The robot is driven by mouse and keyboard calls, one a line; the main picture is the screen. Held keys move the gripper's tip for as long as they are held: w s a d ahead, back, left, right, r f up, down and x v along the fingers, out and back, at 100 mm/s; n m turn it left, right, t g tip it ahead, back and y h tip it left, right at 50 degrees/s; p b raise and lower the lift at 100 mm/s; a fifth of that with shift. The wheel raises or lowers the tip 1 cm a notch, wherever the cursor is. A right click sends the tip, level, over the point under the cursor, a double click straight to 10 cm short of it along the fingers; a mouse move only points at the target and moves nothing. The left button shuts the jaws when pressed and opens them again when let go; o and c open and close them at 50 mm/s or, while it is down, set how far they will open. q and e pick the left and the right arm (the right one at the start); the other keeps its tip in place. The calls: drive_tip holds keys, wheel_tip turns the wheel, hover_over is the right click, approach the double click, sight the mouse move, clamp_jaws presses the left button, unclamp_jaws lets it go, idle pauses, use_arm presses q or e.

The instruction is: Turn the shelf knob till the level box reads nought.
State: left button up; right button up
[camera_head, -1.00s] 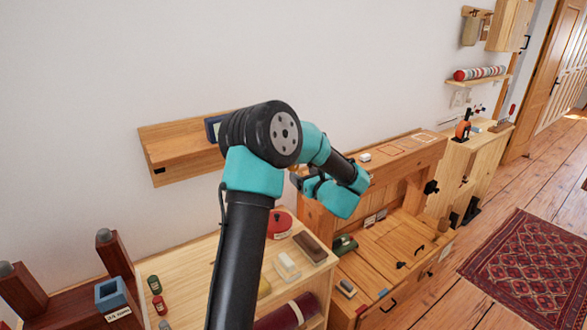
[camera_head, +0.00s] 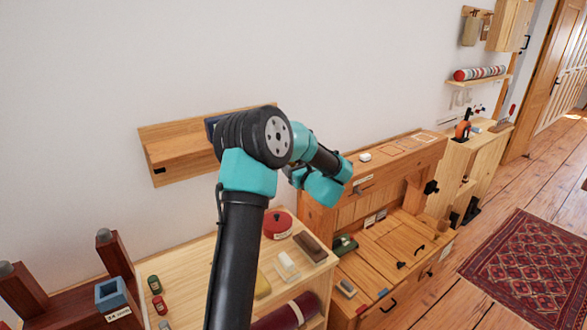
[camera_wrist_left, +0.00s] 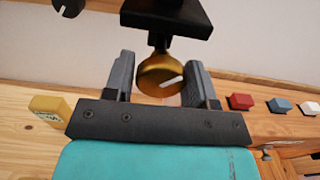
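A round brass knob (camera_wrist_left: 158,76) with a pale line on its face shows in the left wrist view, on a short dark stem below a black part (camera_wrist_left: 168,14). My left gripper (camera_wrist_left: 160,62) is open, one grey finger on each side of the knob and very close to it; firm contact cannot be made out. In the head view, the left arm's dark joint partly hides a dark blue box (camera_head: 211,127) on the wooden wall shelf (camera_head: 180,150). No reading on that box is legible. The knob cannot be made out there. My right gripper is out of view.
The wrist view shows a yellow labelled block (camera_wrist_left: 48,107), and a red block (camera_wrist_left: 240,101) and blue block (camera_wrist_left: 279,105) at the right. Below the arm in the head view stand a light wooden unit with a red round tin (camera_head: 277,225) and a wooden desk (camera_head: 385,245).

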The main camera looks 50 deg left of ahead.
use_arm(q)
drive_tip(key=c, duration=0.5)
drive_tip(key=shift+m, duration=0.4)
drive_tip(key=m, duration=0.6)
drive_tip(key=shift+s, duration=0.1)
drive_tip(key=m, duration=0.6)
drive_tip(key=shift+m, duration=0.3)
drive_tip(key=m, duration=0.7)
drive_tip(key=shift+r, duration=0.1)
drive_tip(key=m, duration=0.6)
drive_tip(key=shift+r+m, duration=0.1)
drive_tip(key=shift+m, duration=0.2)
